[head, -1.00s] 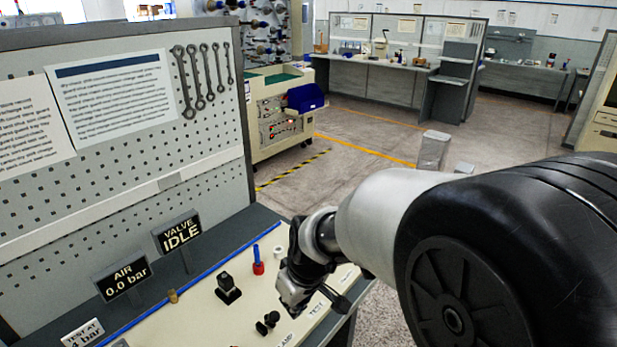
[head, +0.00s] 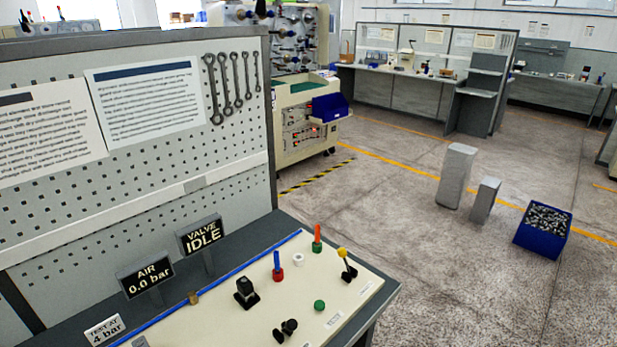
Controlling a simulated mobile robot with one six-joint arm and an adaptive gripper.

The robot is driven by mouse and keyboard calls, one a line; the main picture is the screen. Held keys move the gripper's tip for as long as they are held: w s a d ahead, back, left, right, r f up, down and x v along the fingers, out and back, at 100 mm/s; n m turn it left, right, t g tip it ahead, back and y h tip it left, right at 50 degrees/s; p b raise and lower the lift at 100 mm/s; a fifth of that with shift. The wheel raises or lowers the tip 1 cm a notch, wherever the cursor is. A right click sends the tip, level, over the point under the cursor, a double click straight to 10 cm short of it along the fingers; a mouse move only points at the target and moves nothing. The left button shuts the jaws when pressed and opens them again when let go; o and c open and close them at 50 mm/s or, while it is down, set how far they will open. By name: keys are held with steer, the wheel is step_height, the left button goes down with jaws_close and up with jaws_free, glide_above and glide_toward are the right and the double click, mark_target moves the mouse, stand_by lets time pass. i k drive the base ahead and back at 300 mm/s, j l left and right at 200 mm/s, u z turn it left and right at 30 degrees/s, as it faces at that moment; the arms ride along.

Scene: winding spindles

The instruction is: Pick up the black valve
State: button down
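A black block-shaped part with a grey top (head: 246,292) stands on the cream panel (head: 215,318) of the near bench. A smaller black part with rounded knobs (head: 285,330) lies in front of it and to its right. I cannot tell for certain which of the two is the black valve. Both sit on the panel with nothing touching them. My gripper and arm are out of view.
The panel also holds a blue-and-red part (head: 277,268), an orange-topped part (head: 317,238), a yellow-knobbed lever (head: 346,265), a green button (head: 319,305) and a white ring (head: 298,259). Signs (head: 200,236) and a pegboard (head: 140,150) rise behind.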

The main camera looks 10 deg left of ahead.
mark_target(245, 287)
steer(key=i+u, duration=0.1)
steer(key=i, duration=0.4)
steer(key=i+l, duration=0.15)
steer(key=i, duration=0.35)
steer(key=u, duration=2.7)
